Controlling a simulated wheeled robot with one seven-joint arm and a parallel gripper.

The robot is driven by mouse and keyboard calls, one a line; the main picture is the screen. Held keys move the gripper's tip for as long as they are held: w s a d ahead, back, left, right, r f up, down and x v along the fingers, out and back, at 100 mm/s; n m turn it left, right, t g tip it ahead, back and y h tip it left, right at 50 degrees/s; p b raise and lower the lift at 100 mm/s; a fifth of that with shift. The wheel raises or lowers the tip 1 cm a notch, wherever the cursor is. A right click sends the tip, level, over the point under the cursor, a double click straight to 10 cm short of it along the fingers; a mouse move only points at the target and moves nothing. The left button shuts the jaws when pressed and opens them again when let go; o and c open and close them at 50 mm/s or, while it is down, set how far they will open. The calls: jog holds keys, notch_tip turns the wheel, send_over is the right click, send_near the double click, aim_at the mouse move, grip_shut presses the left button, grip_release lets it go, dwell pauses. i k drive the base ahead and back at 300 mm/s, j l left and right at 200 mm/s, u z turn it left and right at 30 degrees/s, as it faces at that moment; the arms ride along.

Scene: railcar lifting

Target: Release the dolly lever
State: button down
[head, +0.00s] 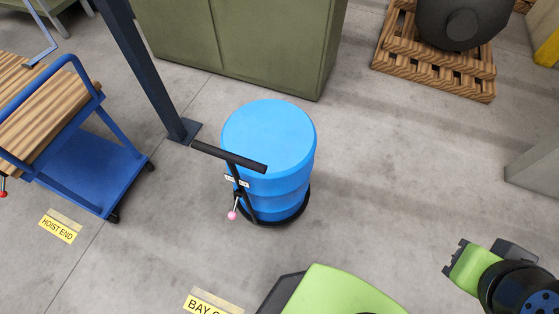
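A blue drum (270,138) stands upright on a low black round dolly (262,221) in the middle of the head view. The dolly has an upright post with a black T-handle bar (229,156) on the drum's near left side. A small lever with a pink knob (233,215) hangs low beside the post. My gripper (455,258) seems to be the green and dark end of my arm at the lower right, well apart from the dolly. Whether its fingers are open or shut cannot be made out.
A blue cart (97,172) with a wooden top stands at the left. A dark post (150,70) and a green cabinet (240,40) are behind the drum. A wooden pallet (430,62) bears a dark round machine. The floor right of the drum is clear.

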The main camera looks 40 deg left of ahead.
aim_at(232, 215)
jog(key=i, duration=1.95)
jog(key=i+u, duration=0.1)
jog(key=u, duration=5.4)
